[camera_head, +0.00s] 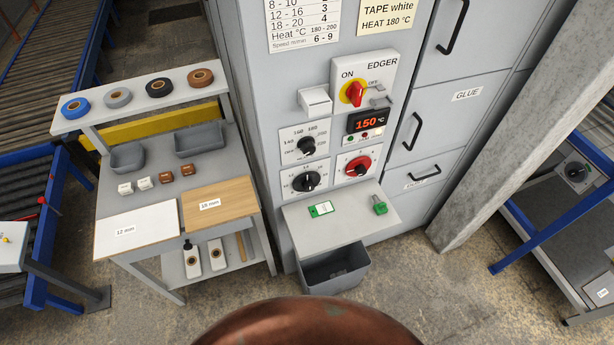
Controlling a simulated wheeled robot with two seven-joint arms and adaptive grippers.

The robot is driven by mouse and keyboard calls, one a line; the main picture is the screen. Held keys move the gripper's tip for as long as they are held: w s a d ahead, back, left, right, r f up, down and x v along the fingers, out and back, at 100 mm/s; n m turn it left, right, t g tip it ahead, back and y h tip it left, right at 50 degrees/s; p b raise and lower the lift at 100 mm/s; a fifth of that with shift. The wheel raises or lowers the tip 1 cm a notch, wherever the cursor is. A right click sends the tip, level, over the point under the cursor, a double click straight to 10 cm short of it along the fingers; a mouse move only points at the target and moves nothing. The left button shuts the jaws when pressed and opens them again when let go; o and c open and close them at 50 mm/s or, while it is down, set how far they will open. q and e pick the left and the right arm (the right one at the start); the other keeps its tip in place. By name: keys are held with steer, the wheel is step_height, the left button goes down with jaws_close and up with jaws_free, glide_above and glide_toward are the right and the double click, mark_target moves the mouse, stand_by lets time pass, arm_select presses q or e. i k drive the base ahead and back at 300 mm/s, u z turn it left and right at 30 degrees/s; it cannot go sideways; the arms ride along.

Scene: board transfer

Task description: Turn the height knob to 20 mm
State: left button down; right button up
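The grey edger machine has a panel with several rotary controls. An upper black knob (306,146) has scale numbers around it, apparently in the hundreds. A lower black knob (307,181) sits on a white plate with small marks. A red knob (358,166) sits to its right on another white plate. I cannot read which one is the height knob or the exact setting of any. A red display (367,121) reads 150 °C. A red and yellow main switch (354,93) is above, by the ON label. Neither of my grippers is in view.
A grey shelf (340,235) below the knobs bears a green-and-white tag (321,209) and a green item (379,204). A dark bin (335,268) is under it. A cart with a white board (137,231) and wooden board (219,203) stands left. A concrete pillar (510,140) is right.

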mark_target(307, 182)
steer(key=z, duration=1.4)
steer(key=k, duration=0.95)
steer(key=u, duration=1.4)
steer(key=i, duration=0.5)
